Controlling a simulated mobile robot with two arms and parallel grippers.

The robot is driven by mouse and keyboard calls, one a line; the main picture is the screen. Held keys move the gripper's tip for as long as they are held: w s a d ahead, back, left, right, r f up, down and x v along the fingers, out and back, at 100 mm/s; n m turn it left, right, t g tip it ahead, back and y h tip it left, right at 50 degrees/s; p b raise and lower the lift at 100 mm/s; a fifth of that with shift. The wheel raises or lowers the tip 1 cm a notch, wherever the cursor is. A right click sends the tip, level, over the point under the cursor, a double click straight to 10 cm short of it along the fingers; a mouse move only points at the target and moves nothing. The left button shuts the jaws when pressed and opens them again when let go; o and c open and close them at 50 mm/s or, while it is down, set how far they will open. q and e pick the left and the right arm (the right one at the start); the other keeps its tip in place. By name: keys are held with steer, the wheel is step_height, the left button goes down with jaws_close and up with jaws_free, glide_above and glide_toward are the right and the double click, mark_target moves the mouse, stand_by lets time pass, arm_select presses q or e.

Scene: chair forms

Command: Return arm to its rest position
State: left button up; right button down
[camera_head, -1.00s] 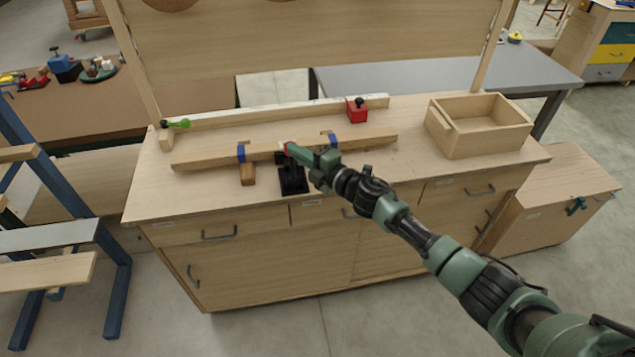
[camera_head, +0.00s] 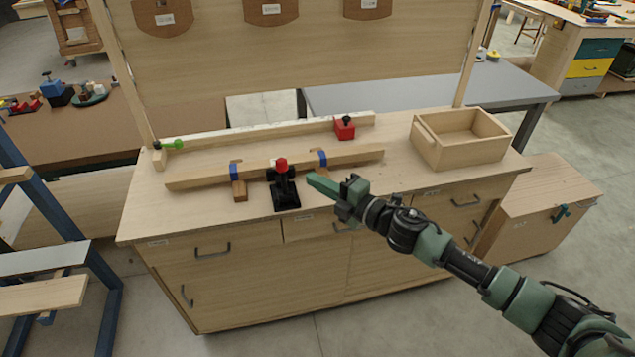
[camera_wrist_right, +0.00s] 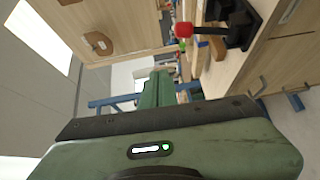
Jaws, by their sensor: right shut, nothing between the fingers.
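My right gripper (camera_head: 318,184) is shut and empty. It hangs over the front part of the wooden workbench (camera_head: 150,215), to the right of a black toggle clamp (camera_head: 284,192) with a red knob (camera_head: 281,164), and apart from it. In the right wrist view the gripper's green fingers (camera_wrist_right: 155,92) are together, and the red knob (camera_wrist_right: 183,30) shows at the upper right. My left gripper is not in view.
A long wooden bar (camera_head: 200,179) with blue bands lies behind the clamp. A red block (camera_head: 344,131) and an open wooden box (camera_head: 425,150) stand farther back and right. A blue-framed rack (camera_head: 97,270) stands at left. The floor in front is clear.

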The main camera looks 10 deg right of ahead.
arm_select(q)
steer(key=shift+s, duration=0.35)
